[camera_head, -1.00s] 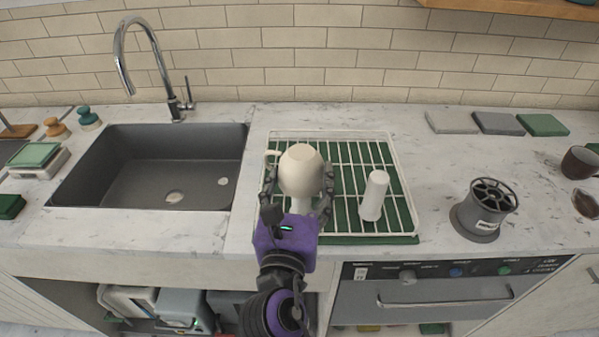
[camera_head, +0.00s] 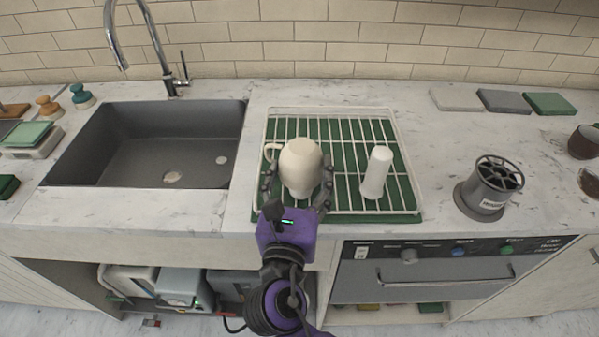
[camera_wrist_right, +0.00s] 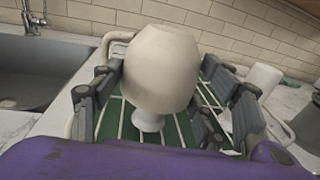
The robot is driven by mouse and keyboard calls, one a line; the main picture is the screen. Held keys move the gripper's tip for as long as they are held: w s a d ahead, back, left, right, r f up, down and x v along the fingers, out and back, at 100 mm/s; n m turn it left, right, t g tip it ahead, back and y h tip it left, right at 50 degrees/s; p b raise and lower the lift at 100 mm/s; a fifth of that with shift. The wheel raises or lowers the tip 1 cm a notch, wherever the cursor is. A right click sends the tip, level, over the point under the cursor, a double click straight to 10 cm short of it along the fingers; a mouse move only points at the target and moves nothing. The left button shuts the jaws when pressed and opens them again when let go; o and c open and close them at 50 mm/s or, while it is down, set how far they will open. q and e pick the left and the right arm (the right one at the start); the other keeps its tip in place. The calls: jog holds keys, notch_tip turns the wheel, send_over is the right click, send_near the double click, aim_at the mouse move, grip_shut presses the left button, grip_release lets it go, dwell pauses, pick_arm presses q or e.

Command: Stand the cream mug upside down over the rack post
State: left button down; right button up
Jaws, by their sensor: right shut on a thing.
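The cream mug (camera_head: 300,169) is upside down, with its handle to the left, above the left part of the dish rack (camera_head: 413,210). My right gripper (camera_head: 297,187) is shut on it, one finger on each side. In the right wrist view the mug (camera_wrist_right: 160,67) sits between the fingers (camera_wrist_right: 165,100). A white rack post (camera_wrist_right: 149,121) shows below its underside there; I cannot tell how far the post reaches inside. A second white post (camera_head: 376,172) stands bare at the right of the rack. My left gripper is not in view.
The sink (camera_head: 150,150) lies left of the rack. A grey round holder (camera_head: 489,188) stands to the right, with a dark mug (camera_head: 583,142) beyond it. Flat pads (camera_head: 503,101) lie at the back right. Counter between rack and holder is clear.

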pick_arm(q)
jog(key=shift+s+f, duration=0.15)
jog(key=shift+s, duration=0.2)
pick_arm(e)
jog(key=shift+f, duration=0.2)
jog(key=o, duration=1.5)
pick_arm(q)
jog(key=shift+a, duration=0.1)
pick_arm(e)
jog(key=shift+f, duration=0.1)
notch_tip(320, 180, up, 10)
jog(key=shift+r, duration=0.1)
